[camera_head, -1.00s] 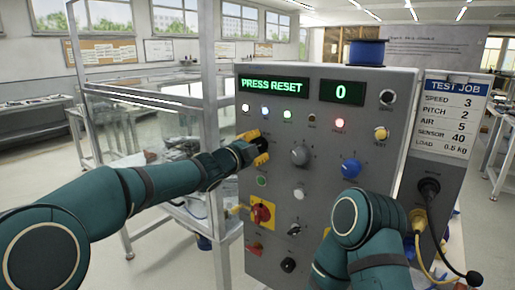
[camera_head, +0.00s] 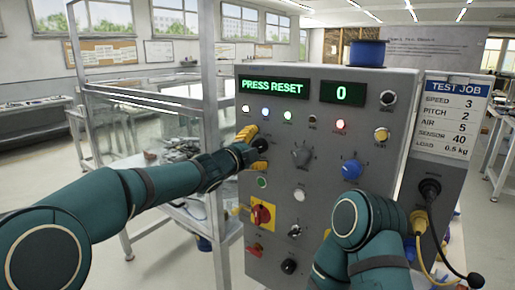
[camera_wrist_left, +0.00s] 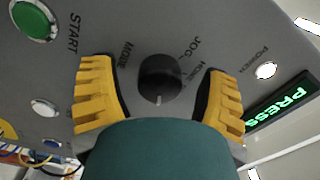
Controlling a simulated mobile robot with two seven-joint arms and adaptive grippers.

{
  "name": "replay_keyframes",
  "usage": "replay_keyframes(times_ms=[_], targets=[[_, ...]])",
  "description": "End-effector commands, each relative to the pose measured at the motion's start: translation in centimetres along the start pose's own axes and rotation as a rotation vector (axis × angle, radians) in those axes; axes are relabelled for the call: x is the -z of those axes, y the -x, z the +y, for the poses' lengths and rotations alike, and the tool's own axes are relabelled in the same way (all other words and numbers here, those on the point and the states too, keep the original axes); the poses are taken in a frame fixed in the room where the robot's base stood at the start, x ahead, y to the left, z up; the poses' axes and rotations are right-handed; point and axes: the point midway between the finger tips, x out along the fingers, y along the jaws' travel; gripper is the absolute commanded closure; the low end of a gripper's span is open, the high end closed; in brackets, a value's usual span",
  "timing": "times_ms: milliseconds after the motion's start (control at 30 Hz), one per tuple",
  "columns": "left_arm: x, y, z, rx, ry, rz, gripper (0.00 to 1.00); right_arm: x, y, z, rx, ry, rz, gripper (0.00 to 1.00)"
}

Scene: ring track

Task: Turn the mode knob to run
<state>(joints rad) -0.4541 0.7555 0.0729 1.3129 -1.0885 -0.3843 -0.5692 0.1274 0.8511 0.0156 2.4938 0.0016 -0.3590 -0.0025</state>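The mode knob (camera_wrist_left: 160,78) is a round black knob with a white pointer mark, on the grey panel beside the printed words MODE, JOG and HOME. Its mark points toward the bottom of the left wrist view. My left gripper (camera_wrist_left: 160,100) is open, with one yellow finger on each side of the knob and a gap to each. In the head view my left gripper (camera_head: 254,149) is at the panel's left side, and the knob (camera_head: 262,145) shows small and dark between the fingers. My right arm is in front of the panel's lower right; its gripper is not visible.
The green START button (camera_wrist_left: 34,18) is near the mode knob. A metal frame post (camera_head: 210,100) stands left.

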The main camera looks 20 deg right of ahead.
Motion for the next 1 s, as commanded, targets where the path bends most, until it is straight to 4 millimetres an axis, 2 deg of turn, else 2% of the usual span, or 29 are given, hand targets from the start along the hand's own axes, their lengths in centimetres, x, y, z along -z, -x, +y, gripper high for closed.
replay_keyframes(times_ms=[233, 367, 567, 800, 1000], targets=[[0.1, 0.1, -0.1, 0.001, 0.0, 0.002, 0.25, 0.0, 0.0, 0.0, 0.0, 0.0, 0.0, 0.53], [0.1, 0.8, -0.1, 0.001, 0.001, 0.002, 0.25, 0.0, 0.0, 0.0, 0.0, 0.0, 0.0, 0.53], [0.1, 3.7, -0.2, 0.001, 0.001, 0.0, 0.25, 0.0, 0.0, 0.0, 0.0, 0.0, 0.0, 0.53], [0.0, 8.4, -0.1, 0.002, 0.0, -0.001, 0.25, 0.0, 0.0, 0.0, 0.0, 0.0, 0.0, 0.53], [0.0, 11.1, -0.1, 0.0, 0.001, 0.0, 0.25, 0.0, 0.0, 0.0, 0.0, 0.0, 0.0, 0.53]])
